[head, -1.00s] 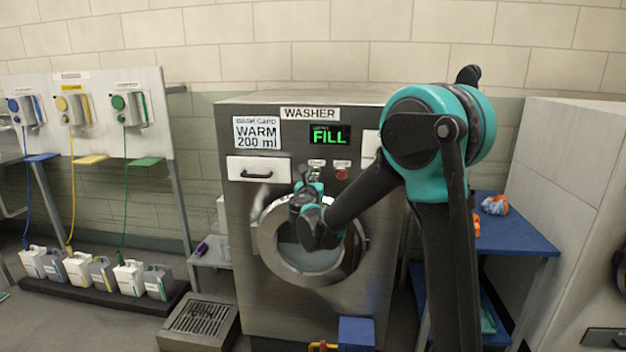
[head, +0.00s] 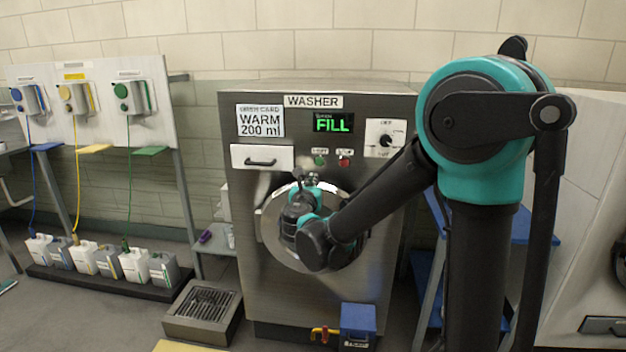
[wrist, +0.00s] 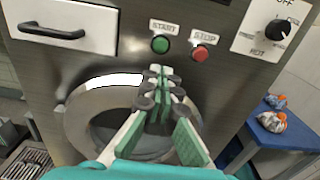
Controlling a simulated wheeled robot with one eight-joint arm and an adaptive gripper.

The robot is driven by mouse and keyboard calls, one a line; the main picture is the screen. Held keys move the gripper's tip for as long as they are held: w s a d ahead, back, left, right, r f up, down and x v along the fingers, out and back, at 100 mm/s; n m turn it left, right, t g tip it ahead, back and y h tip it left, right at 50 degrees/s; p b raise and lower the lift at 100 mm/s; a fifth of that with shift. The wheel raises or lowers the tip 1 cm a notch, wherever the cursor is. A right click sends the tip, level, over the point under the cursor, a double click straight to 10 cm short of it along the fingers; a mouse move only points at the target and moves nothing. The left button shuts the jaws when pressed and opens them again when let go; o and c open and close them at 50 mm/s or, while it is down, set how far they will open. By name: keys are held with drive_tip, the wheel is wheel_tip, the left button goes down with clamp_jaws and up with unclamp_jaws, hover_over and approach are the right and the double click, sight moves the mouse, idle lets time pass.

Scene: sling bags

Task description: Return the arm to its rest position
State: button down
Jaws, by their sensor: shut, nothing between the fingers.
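My arm reaches across the right half of the head view toward the washer (head: 400,255). My gripper (wrist: 160,72) is shut and empty in the wrist view. Its fingertips point toward the washer front, below the green START button (wrist: 160,44) and the red STOP button (wrist: 200,53). In the head view my gripper (head: 306,180) is in front of the round washer door (head: 268,235), and my wrist hides much of that door. The washer display (head: 333,122) reads FILL. I cannot tell whether the fingertips touch anything.
A closed drawer (head: 245,155) and a dial (head: 386,140) are on the washer. A blue box (head: 358,318) and a floor grate (head: 200,310) stand low in front. Several jugs (head: 135,264) line the left. A blue table (wrist: 262,133) with bundled cloths (wrist: 272,120) is at right.

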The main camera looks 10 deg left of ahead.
idle(0.4)
drive_tip(key=s+d+f+m+g+h, duration=0.1)
drive_tip(key=s+d+f+m+g, duration=0.1)
drive_tip(key=d+f+m, duration=0.35)
drive_tip(key=s+d+f+m+g+h, duration=0.25)
drive_tip(key=d+m, duration=0.35)
drive_tip(key=d, duration=0.5)
drive_tip(key=s+d+f+m+g+h, duration=0.1)
drive_tip(key=s+d+f+m+g, duration=0.2)
drive_tip(key=d+m, duration=0.35)
drive_tip(key=s+d+f+m+g+y, duration=0.2)
drive_tip(key=s+f+m+g, duration=0.1)
drive_tip(key=s+f+m, duration=0.3)
drive_tip(key=s+d+f+m+g+y, duration=0.3)
drive_tip(key=s+f+m, duration=0.4)
drive_tip(key=s+m, duration=0.4)
drive_tip(key=s, duration=0.4)
drive_tip(key=shift+d+f+m, duration=0.25)
drive_tip(key=shift+m, duration=0.05)
idle(2.9)
